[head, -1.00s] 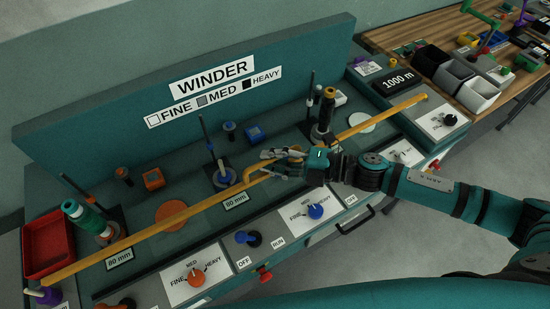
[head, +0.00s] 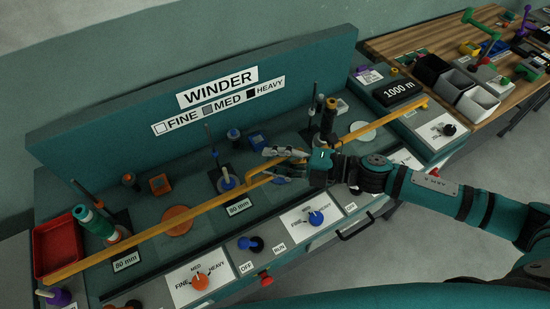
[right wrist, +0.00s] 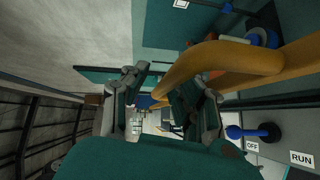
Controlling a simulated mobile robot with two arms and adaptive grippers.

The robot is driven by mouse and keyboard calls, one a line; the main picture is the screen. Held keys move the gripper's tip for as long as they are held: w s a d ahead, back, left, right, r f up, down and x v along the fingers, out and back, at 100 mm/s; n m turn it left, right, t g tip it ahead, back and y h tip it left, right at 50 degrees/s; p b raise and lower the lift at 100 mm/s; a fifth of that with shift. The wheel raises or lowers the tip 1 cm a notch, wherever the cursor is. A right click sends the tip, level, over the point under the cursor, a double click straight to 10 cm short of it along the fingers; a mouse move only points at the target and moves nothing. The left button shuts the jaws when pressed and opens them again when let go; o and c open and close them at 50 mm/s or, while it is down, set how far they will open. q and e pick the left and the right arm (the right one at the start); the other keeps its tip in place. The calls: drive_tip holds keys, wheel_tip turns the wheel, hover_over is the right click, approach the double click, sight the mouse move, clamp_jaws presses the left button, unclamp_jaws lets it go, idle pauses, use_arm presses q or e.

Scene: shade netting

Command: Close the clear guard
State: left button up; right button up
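The guard shows as a long yellow bar (head: 180,220) across the front of the winder. Its clear panel is hard to make out. A yellow handle (head: 252,178) bends out from the middle of the bar; it also looms large in the right wrist view (right wrist: 215,62). My right gripper (head: 282,166) is at this handle with its fingers spread, one on each side of it. In the right wrist view the gripper (right wrist: 163,102) has a gap between its fingers, and the handle's bent end reaches into it. My left gripper is not in view.
Behind the bar stand a green spool (head: 93,221), a dark spool (head: 328,118) and other spindles. An orange knob (head: 200,281), a blue knob (head: 315,217) and a blue-black switch (head: 250,244) stick up along the front panel. A red tray (head: 40,262) is at the left.

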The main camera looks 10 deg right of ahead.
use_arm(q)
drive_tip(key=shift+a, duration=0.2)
use_arm(e)
drive_tip(key=v, duration=1.2)
